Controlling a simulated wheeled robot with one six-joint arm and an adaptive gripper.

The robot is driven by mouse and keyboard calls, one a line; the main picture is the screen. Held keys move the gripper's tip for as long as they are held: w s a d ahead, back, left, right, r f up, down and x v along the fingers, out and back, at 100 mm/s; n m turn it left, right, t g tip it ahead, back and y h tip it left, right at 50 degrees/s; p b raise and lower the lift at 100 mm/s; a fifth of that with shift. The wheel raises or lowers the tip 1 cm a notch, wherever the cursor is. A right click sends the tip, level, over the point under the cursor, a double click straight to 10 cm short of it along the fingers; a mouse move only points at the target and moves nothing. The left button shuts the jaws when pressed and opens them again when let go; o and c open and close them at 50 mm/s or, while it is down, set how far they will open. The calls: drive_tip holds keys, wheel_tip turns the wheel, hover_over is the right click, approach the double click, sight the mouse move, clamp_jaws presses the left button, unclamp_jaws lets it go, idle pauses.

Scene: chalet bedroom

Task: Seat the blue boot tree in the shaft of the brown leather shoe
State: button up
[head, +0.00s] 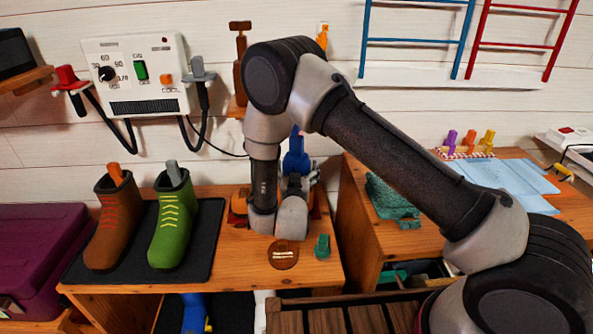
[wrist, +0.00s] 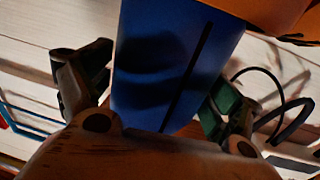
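My gripper (head: 300,178) is over the wooden bench, its fingers on both sides of the blue boot tree (head: 296,155). In the wrist view the blue tree (wrist: 165,75) fills the space between the fingers (wrist: 160,95), which seem closed on it. An orange-brown thing (head: 237,203), perhaps the brown leather shoe, shows at the sides behind my gripper, mostly hidden; whether the tree touches it I cannot tell. On the left a brown boot (head: 112,230) with an orange tree (head: 116,173) and a green boot (head: 172,225) with a grey tree (head: 174,172) stand upright.
The boots stand on a black mat (head: 212,215). A brown disc (head: 284,254) and a small green piece (head: 322,247) lie at the bench front. A boot dryer (head: 135,75) hangs on the wall. A second wooden surface (head: 365,250) with green cloth (head: 390,200) is to the right.

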drive_tip(key=c, duration=0.8)
drive_tip(key=shift+c, duration=0.2)
drive_tip(key=shift+r, duration=0.1)
drive_tip(key=shift+r, duration=0.25)
drive_tip(key=s+a, duration=0.2)
drive_tip(key=a, duration=0.6)
drive_tip(key=s+a, duration=0.3)
drive_tip(key=a, duration=0.6)
drive_tip(key=shift+a+r, duration=0.15)
drive_tip(key=shift+r, duration=0.25)
